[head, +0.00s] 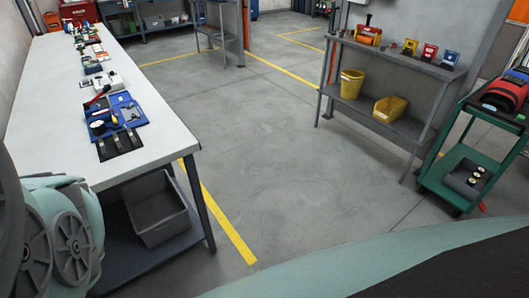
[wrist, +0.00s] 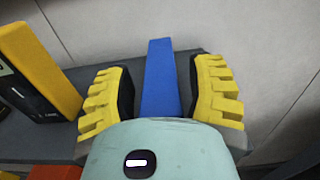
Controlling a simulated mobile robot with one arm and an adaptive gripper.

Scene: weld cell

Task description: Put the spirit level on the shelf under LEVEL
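In the wrist view, a plain blue bar (wrist: 160,80) stands between the two yellow fingers of my gripper (wrist: 160,95). It may be the spirit level; no vial or marking shows on it. The fingers are spread, with black inner pads, and a gap shows on each side of the bar. Its near end is hidden behind my pale green gripper body. In the head view my gripper is out of sight. I cannot make out a LEVEL label in either view.
In the wrist view, a yellow-and-black object (wrist: 35,75) stands left of my fingers by a dark grey surface (wrist: 190,63). The head view shows a long workbench (head: 50,120) with tools, a grey shelf unit (head: 400,62), a green cart (head: 455,160) and open floor between.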

